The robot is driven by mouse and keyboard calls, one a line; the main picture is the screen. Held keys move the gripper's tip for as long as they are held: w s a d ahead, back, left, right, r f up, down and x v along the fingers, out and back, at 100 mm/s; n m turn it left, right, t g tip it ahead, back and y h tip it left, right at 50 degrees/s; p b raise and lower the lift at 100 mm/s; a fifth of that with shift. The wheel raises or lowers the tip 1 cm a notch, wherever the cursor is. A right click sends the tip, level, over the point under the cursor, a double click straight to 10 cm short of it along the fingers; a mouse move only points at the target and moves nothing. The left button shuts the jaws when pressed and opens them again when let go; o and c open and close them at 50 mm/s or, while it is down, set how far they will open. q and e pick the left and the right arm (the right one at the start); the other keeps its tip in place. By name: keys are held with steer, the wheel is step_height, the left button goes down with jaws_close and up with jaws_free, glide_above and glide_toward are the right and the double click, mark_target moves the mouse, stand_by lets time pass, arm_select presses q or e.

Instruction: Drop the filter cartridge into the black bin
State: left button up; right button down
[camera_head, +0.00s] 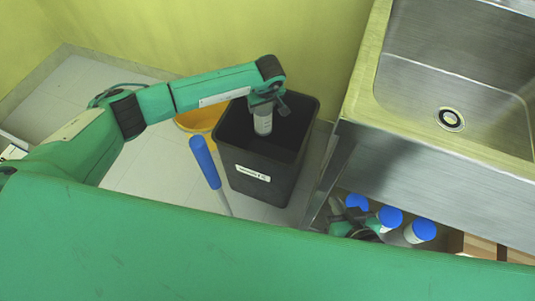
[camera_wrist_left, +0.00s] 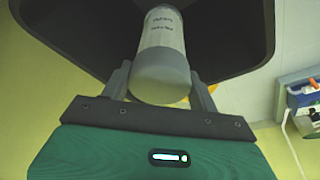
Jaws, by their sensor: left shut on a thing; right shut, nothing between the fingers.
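The filter cartridge (camera_head: 263,124) is a pale grey cylinder with a printed label, which shows in the left wrist view (camera_wrist_left: 162,40). My left gripper (camera_head: 265,106) is shut on it, with one finger on each side in the left wrist view (camera_wrist_left: 160,78). The cartridge hangs over the mouth of the black bin (camera_head: 262,178), whose dark inside fills the upper left wrist view (camera_wrist_left: 235,35). The bin stands upright on the floor with a white label on its front. My right gripper (camera_head: 340,212) is shut and empty below the sink, partly hidden.
A steel sink (camera_head: 440,85) stands right of the bin. Blue-capped bottles (camera_head: 390,217) are under it. The yellow wall is behind.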

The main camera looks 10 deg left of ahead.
arm_select(q)
steer(key=shift+f, duration=0.45)
arm_select(e)
steer(key=shift+w+a+t+y, duration=0.1)
steer(key=shift+a+t+y, duration=0.2)
steer(key=shift+a+t, duration=0.15)
steer(key=shift+r, duration=0.1)
arm_select(q)
steer(key=o, duration=1.4)
steer(key=shift+o, duration=0.2)
steer(key=shift+s+r, duration=0.1)
steer(key=shift+r, duration=0.35)
steer(key=p+v, duration=0.1)
steer(key=v, duration=1.2)
steer(key=shift+p, duration=0.35)
arm_select(e)
steer(key=d+g, duration=0.1)
steer(key=s+d+g+h, duration=0.1)
steer(key=d, duration=0.1)
steer(key=shift+d+g+h, duration=0.25)
steer(key=shift+h, duration=0.05)
arm_select(q)
steer(key=shift+s+d+f, duration=0.1)
steer(key=shift+s+f, duration=0.05)
arm_select(e)
steer(key=shift+s, duration=0.1)
